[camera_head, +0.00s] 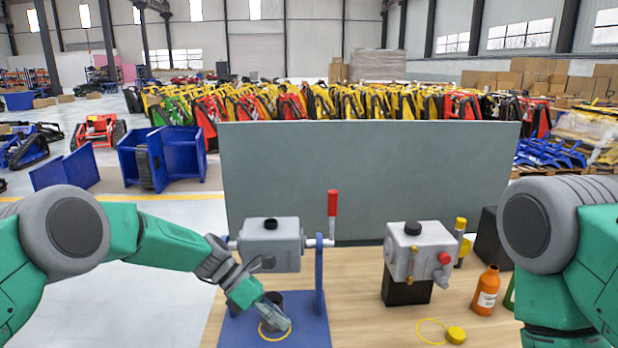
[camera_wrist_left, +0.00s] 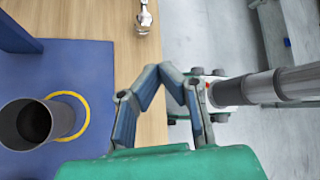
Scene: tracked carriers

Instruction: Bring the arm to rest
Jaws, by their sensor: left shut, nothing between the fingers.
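My left arm (camera_head: 165,243) reaches in from the left over the front of the table. Its gripper (camera_head: 274,314) is low above the blue base plate of a stand, beside a dark cup. In the left wrist view the fingers (camera_wrist_left: 160,72) meet at their tips with nothing between them. The dark cup (camera_wrist_left: 32,122) and a yellow ring (camera_wrist_left: 78,112) lie to the left there, on the blue plate (camera_wrist_left: 85,70). My right arm (camera_head: 560,240) shows at the right edge; its gripper is out of view.
A grey housing (camera_head: 270,245) with a red-handled lever (camera_head: 332,203) is on the blue stand. Right of it stand a second grey unit (camera_head: 417,252) and an orange bottle (camera_head: 486,291). A yellow cap (camera_head: 456,335) lies in front. A grey panel (camera_head: 370,175) stands behind the table.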

